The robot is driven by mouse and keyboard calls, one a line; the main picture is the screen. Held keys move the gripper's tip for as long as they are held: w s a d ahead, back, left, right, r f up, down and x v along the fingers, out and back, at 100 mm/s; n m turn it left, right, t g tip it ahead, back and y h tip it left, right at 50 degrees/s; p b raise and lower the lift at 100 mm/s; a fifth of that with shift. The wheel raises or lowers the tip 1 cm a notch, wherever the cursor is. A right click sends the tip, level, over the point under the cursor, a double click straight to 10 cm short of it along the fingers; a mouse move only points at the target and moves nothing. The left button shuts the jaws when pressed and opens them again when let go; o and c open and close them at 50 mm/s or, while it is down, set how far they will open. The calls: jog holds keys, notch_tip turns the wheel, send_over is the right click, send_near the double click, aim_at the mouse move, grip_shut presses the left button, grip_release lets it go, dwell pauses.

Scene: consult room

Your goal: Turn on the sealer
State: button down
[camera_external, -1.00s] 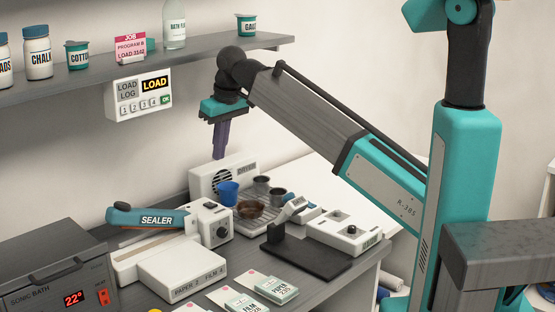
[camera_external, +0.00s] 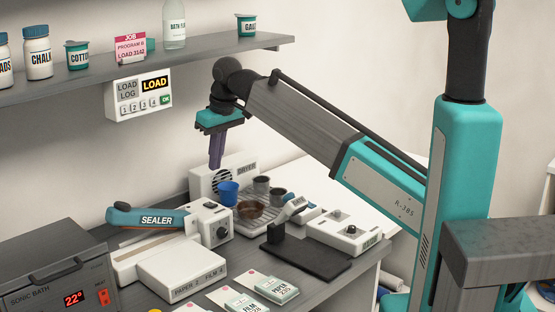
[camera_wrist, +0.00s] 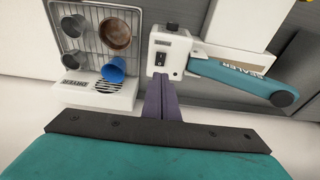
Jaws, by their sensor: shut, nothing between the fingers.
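The sealer (camera_external: 156,220) stands on the bench, with a teal arm and a white control box (camera_external: 209,224) at its right end. The box has a black round knob facing the front; in the wrist view the box (camera_wrist: 171,46) shows a dark switch on the side toward my gripper. My gripper (camera_external: 215,164) is shut and empty, pointing down above and behind the control box. In the wrist view its purple fingers (camera_wrist: 162,90) lie together, with their tips close to the box in the picture. I cannot tell the switch's position.
The dryer (camera_external: 237,173) stands just right of the box, with a blue cup (camera_external: 228,193) and several other cups on its rack. A shelf (camera_external: 180,56) and a load panel (camera_external: 139,93) are on the wall. The sonic bath (camera_external: 55,280) is at the front left.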

jog(key=p, duration=0.2)
send_over(215, 205)
notch_tip(215, 205, down, 6)
jog(key=shift+s+a+f, duration=0.1)
jog(key=shift+s+f, duration=0.05)
jog(key=shift+f, duration=0.1)
jog(key=shift+s+f+p, duration=0.15)
jog(key=shift+f+p, duration=0.5)
jog(key=shift+f, duration=1.45)
jog(key=shift+s+d+f, duration=0.1)
jog(key=shift+d+f, duration=0.2)
jog(key=shift+f, duration=0.1)
jog(key=shift+a+r, duration=0.15)
jog(key=shift+w+a+r, duration=0.3)
jog(key=shift+w+a, duration=0.1)
jog(key=shift+w, duration=0.1)
